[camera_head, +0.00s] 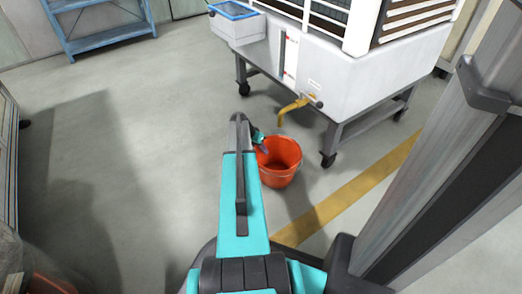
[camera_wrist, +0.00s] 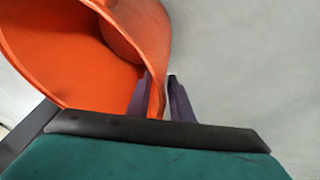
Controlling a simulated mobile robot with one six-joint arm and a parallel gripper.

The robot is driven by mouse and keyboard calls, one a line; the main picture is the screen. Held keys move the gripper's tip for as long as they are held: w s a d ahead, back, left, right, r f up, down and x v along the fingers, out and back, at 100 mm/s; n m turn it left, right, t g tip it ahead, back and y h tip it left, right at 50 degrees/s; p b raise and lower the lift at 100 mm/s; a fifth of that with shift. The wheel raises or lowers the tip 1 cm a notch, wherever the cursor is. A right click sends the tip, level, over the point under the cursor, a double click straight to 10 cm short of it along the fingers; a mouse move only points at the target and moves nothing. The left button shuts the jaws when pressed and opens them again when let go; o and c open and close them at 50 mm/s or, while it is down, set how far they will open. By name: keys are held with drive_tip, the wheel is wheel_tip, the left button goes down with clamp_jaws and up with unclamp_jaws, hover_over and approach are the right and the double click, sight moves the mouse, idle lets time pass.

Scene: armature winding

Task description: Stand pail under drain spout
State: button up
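The orange pail (camera_head: 279,172) is upright near the cooling unit, in front of and below the yellow drain spout (camera_head: 288,110). My gripper (camera_head: 264,144) is at the pail's left rim. In the wrist view the dark fingers (camera_wrist: 160,95) straddle the pail's wall (camera_wrist: 75,50), one inside and one outside, close together on it. A thin light strip shows beside the outer finger. I cannot tell whether the pail's base touches the floor.
The white cabinet (camera_head: 345,85) stands on a grey wheeled frame; a caster (camera_head: 328,159) is right of the pail. A blue-rimmed box (camera_head: 235,20) hangs on its left side. A yellow floor stripe (camera_head: 345,197) runs near the pail. The floor at left (camera_head: 150,150) is clear.

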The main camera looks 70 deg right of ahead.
drive_tip(key=shift+o, duration=0.2)
drive_tip(key=shift+r, duration=0.15)
drive_tip(key=p+v, duration=0.5)
drive_tip(key=v, duration=0.7)
idle(0.7)
